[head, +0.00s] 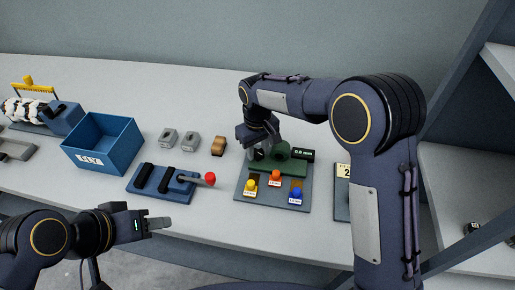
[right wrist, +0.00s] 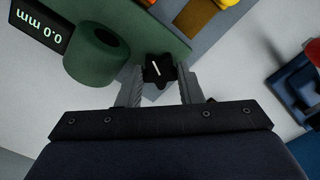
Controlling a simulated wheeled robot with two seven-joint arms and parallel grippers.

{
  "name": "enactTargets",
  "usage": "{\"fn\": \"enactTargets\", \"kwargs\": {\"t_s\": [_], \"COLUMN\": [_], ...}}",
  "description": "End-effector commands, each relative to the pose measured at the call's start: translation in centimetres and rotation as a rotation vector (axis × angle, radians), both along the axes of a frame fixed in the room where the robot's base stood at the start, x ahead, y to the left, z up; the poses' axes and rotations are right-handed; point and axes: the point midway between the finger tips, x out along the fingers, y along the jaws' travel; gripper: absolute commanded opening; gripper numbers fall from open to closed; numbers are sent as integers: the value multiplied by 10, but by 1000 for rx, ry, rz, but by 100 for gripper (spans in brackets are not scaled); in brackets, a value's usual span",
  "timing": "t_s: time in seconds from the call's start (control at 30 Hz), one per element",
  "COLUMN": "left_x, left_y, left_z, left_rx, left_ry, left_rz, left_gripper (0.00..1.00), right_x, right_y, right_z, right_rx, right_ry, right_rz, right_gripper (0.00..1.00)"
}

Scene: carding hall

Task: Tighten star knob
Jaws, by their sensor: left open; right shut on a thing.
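The black star knob (right wrist: 158,70) with a white line on its top sits between the fingertips of my right gripper (right wrist: 160,88) in the right wrist view. It is beside the green gauge body (right wrist: 97,57), which also shows in the head view (head: 290,162). In the head view my right gripper (head: 259,151) reaches down at the left end of the green body and hides most of the knob. A dark display (head: 303,155) next to the body reads 0.0 mm. My left gripper (head: 158,224) is open and empty over the table's front edge.
A grey base plate (head: 244,206) carries yellow, orange and blue knobs. Left of it stand a blue fixture with a red-ball lever (head: 210,179), a blue bin (head: 98,142), grey blocks and a brown roll (head: 218,146).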

Motion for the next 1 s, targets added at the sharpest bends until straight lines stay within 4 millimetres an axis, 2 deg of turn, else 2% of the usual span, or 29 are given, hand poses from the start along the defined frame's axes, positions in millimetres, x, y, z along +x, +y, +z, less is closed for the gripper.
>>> {"fn": "enactTargets", "kwargs": {"t_s": [0.7,1.0], "left_x": [0,0], "left_y": [0,0], "left_z": [1,3], "left_rx": [0,0], "left_ry": [0,0], "left_rz": [0,0], "left_gripper": [42,42], "right_x": [1,1], "right_y": [-1,-1], "right_z": [2,2], "right_rx": [1,3], "right_ry": [-4,-4], "right_rz": [-677,-915], "right_gripper": [10,10]}}
